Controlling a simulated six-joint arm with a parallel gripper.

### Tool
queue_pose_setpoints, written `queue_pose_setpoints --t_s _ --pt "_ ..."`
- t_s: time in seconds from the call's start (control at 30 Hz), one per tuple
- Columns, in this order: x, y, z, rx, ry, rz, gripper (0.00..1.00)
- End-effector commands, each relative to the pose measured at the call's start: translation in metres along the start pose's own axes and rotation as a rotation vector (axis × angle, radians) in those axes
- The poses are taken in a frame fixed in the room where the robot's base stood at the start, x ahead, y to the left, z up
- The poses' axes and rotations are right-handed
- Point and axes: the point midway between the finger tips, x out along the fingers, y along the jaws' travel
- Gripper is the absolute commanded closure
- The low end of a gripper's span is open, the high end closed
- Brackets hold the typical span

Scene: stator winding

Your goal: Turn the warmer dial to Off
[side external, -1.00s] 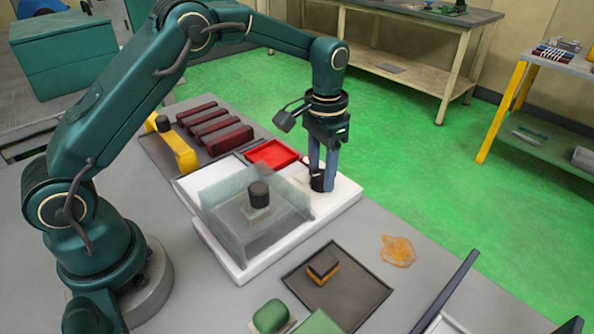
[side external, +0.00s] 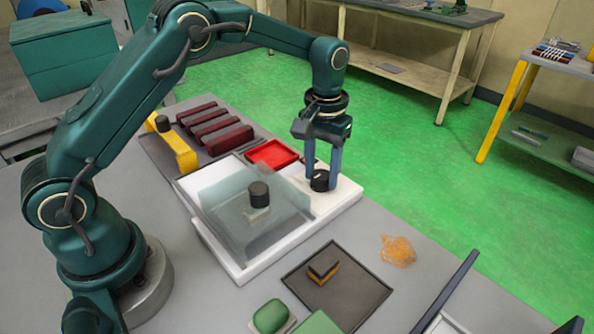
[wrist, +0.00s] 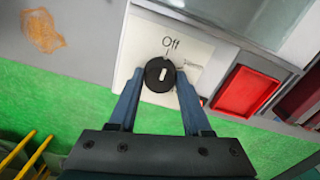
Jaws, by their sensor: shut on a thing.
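The warmer dial (side external: 321,181) is a round black knob on the white panel (side external: 348,193) at the right end of the warmer base. In the wrist view the dial (wrist: 154,83) shows a pale slot that points up toward the printed word "Off" (wrist: 171,43). A second, smaller label (wrist: 192,64) to the right is too blurred to read surely. My gripper (side external: 322,176) points down with its two blue fingers on either side of the dial, shut on it. In the wrist view my gripper (wrist: 158,84) holds the dial between its fingertips.
A translucent cover (side external: 225,200) with a black knob (side external: 259,194) stands left of the dial. A red tray (side external: 272,153) lies behind it, with dark red bars (side external: 222,132) further back. A dark tray (side external: 350,300) and an orange stain (side external: 397,250) are in front.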

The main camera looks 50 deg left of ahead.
Motion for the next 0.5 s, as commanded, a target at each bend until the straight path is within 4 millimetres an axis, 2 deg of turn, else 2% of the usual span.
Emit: queue_pose_setpoints --t_s 0.2,0.23,0.3,0.5 --pt "-0.0018 0.0002 -0.0004 -0.003 0.002 0.002 1.00" --pt "-0.0018 0.0002 -0.0004 -0.003 0.002 0.002 0.44" --pt "-0.0016 0.0002 -0.0004 -0.003 0.002 0.002 0.21" --pt "-0.0008 0.0001 -0.0003 -0.002 0.001 0.001 0.21"
